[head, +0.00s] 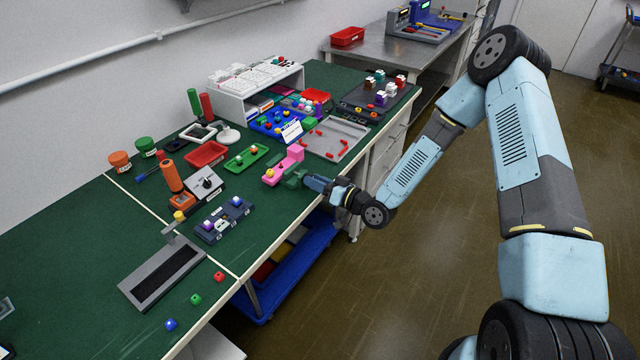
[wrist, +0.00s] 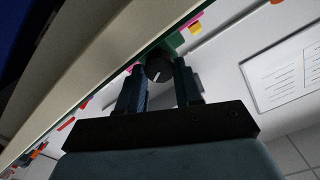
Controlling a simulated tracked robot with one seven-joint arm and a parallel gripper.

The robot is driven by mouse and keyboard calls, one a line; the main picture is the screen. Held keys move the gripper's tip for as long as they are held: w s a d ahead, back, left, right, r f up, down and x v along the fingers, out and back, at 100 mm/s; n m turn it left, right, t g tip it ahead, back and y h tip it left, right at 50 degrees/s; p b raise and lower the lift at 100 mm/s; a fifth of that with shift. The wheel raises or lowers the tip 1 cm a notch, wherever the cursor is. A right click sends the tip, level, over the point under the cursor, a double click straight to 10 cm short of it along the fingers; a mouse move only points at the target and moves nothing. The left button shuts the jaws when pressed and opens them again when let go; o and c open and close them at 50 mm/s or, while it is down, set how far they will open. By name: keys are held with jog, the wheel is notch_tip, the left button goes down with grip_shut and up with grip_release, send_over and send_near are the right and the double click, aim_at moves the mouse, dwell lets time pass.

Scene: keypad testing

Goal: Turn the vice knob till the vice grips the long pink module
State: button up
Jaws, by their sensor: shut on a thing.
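The long pink module (head: 283,167) lies at the bench's front edge in the head view, at the green vice (head: 293,181). I cannot tell from here how tightly the vice's jaws sit against it. My gripper (head: 313,183) reaches the vice from the right, level with the bench edge. In the wrist view the dark round vice knob (wrist: 158,68), with a white mark on its face, sits between the two fingers of my gripper (wrist: 160,75), which are shut on it. The knob is hidden behind the fingers in the head view.
A green tray (head: 246,158) lies left of the pink module, and a grey tray (head: 338,139) with red parts lies behind it. A grey-blue fixture (head: 224,220) stands nearer the camera. The green bench (head: 130,205) has bare areas. Open floor (head: 420,270) lies right of the bench.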

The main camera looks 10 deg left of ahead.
jog(key=shift+s+a+r+m, duration=0.1)
jog(key=shift+a+m, duration=0.1)
jog(key=shift+m, duration=1.4)
jog(key=o, duration=1)
jog(key=shift+d, duration=0.1)
jog(key=shift+o, duration=0.2)
jog(key=shift+d, duration=0.1)
jog(key=shift+d, duration=0.1)
